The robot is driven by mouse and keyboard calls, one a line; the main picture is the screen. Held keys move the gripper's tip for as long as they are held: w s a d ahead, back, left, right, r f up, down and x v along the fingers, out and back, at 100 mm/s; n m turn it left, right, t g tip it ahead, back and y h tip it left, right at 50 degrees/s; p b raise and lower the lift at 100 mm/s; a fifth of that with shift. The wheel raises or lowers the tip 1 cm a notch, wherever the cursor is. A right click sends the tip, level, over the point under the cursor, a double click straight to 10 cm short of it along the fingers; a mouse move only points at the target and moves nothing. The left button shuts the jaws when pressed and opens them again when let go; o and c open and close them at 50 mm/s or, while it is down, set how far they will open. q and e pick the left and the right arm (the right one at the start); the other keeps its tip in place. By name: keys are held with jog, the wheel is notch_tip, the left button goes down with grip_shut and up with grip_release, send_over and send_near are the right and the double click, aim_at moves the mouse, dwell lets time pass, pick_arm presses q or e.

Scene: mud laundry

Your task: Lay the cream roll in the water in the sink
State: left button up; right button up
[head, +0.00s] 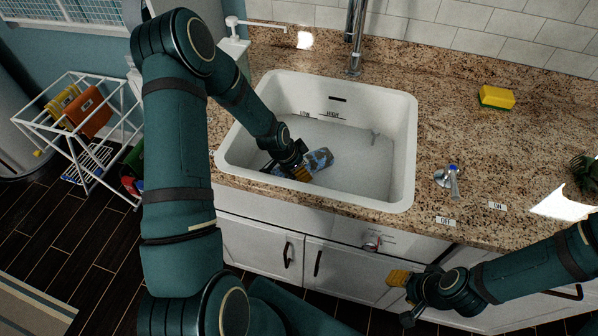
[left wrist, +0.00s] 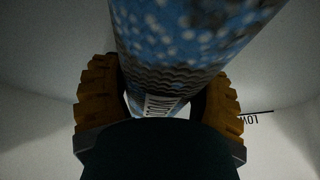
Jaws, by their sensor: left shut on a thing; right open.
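The white sink (head: 402,185) is set in the granite counter, with LOW and HIGH marks on its back wall and a pale, flat surface inside that looks like water. My left gripper (head: 301,173) is down inside the sink at its front left, shut on a patterned roll (head: 319,160). In the left wrist view the roll (left wrist: 183,35) is blue with white spots, a grey wavy band and a small printed label, between the two yellow finger pads. I see no plainly cream roll. Whether the roll touches the water is unclear. My right gripper (head: 402,299) is open and empty before the cabinets.
A chrome tap (head: 355,45) stands behind the sink, a white soap dispenser (head: 233,38) at its back left. A blue-topped knob (head: 452,176) and a yellow sponge (head: 496,97) are on the counter at right. A white drying rack (head: 75,125) holds cloths at left.

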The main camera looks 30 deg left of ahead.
pick_arm(q)
jog(key=shift+f, duration=0.85)
jog(key=shift+r, duration=0.1)
jog(key=o, duration=0.9)
jog(key=shift+f, duration=0.25)
jog(key=o, duration=0.5)
jog(key=shift+r, duration=0.1)
